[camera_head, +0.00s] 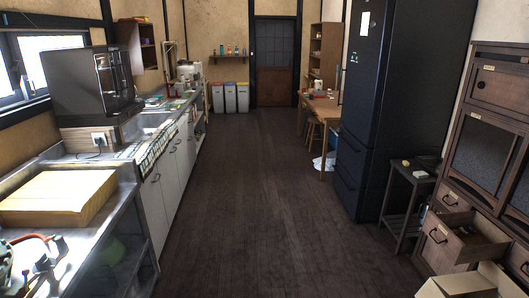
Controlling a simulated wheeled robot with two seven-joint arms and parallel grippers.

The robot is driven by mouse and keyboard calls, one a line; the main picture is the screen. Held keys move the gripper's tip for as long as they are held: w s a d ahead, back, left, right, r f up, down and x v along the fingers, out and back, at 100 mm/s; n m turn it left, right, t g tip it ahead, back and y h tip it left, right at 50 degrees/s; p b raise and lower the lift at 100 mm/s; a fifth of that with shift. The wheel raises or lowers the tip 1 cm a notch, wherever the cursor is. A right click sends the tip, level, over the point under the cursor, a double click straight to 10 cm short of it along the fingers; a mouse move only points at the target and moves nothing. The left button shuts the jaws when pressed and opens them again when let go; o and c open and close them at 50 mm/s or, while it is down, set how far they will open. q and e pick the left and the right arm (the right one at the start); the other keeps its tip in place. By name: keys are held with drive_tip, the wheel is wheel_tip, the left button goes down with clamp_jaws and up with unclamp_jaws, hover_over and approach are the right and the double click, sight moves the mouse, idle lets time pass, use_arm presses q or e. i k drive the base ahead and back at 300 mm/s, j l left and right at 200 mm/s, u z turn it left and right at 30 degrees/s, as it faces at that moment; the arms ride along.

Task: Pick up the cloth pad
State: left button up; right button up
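I cannot pick out a cloth pad with certainty in the head view. A dark and white patterned strip (158,147) hangs along the front edge of the left counter. A crumpled white and blue thing (324,162) lies on the floor by the wooden table; it is too small to tell what it is. Neither of my grippers is in view.
A sink counter with a dark oven (90,82) runs along the left. A wooden board (60,194) lies nearer. The dark floor (250,190) is clear to the door (276,64). On the right stand a fridge (372,110), small stand (406,195) and open drawer (462,238).

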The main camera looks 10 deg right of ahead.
sight(419, 174)
drive_tip(key=i+z, duration=0.25)
drive_tip(key=i, duration=0.25)
drive_tip(key=i+z, duration=0.25)
drive_tip(key=i, duration=0.2)
drive_tip(key=i+j+z, duration=0.15)
drive_tip(key=i+z, duration=0.15)
drive_tip(key=i, duration=0.2)
drive_tip(key=i+j+z, duration=0.25)
drive_tip(key=i, duration=0.2)
drive_tip(key=i+z, duration=0.6)
drive_tip(key=i, duration=0.25)
drive_tip(key=i+j, duration=0.1)
drive_tip(key=i, duration=0.35)
drive_tip(key=i+j+z, duration=0.15)
drive_tip(key=i, duration=0.3)
drive_tip(key=i+j, duration=0.1)
drive_tip(key=i, duration=0.35)
drive_tip(key=i+j+z, duration=0.15)
drive_tip(key=i, duration=0.3)
